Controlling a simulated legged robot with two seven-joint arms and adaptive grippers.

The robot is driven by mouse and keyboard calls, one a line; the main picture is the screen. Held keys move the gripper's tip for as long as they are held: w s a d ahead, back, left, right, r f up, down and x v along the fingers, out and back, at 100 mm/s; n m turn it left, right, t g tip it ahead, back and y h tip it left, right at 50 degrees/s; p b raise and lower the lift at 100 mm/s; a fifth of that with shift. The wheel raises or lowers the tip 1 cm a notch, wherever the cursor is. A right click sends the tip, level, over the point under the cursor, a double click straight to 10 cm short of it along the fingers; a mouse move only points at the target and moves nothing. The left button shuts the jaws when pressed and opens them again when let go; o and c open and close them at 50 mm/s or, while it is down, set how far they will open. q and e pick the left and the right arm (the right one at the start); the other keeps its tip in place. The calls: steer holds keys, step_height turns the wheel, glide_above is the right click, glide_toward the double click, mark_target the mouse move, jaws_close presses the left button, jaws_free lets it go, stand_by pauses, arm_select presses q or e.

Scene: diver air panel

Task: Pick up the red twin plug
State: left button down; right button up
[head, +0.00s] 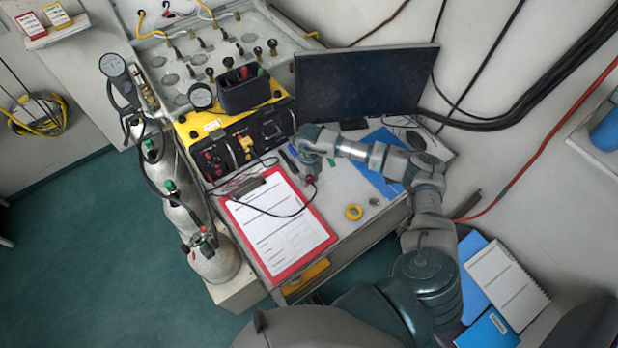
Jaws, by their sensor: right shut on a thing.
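The red twin plug (310,180) shows as a small red piece just below my right gripper's fingers, with a black cable running from it over the clipboard. My right arm reaches in from the right across the desk. My right gripper (307,171) is shut on the plug; the fingers hide part of it. I cannot tell whether the plug is clear of the desk top. My left gripper is not in view.
A red clipboard (328,236) with paper lies left of the gripper. A yellow-and-black air panel (217,127) stands behind it. A monitor (365,83) stands at the back. A yellow tape roll (354,212) lies on bare desk. Gas cylinders (214,262) stand at the left.

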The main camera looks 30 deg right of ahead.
mark_target(309, 179)
steer(key=shift+r, duration=0.7)
step_height(309, 179, up, 2)
steer(key=shift+r+b, duration=0.1)
steer(key=shift+b, duration=0.2)
steer(key=s+a, duration=0.2)
steer(key=s, duration=0.2)
steer(key=s+a+b, duration=0.1)
steer(key=s+a, duration=0.2)
steer(key=s, duration=0.1)
steer(key=s+a+r, duration=0.1)
steer(key=s+a, duration=0.2)
steer(key=s, duration=0.1)
steer(key=shift+s, duration=0.4)
steer(key=shift+s+a+r, duration=0.15)
steer(key=shift+s+a, duration=0.05)
steer(key=shift+s, duration=0.05)
steer(key=shift+s+a+r, duration=0.1)
steer(key=shift+s+r, duration=0.05)
steer(key=shift+r, duration=0.15)
steer(key=shift+r+p, duration=0.55)
steer(key=shift+r, duration=0.65)
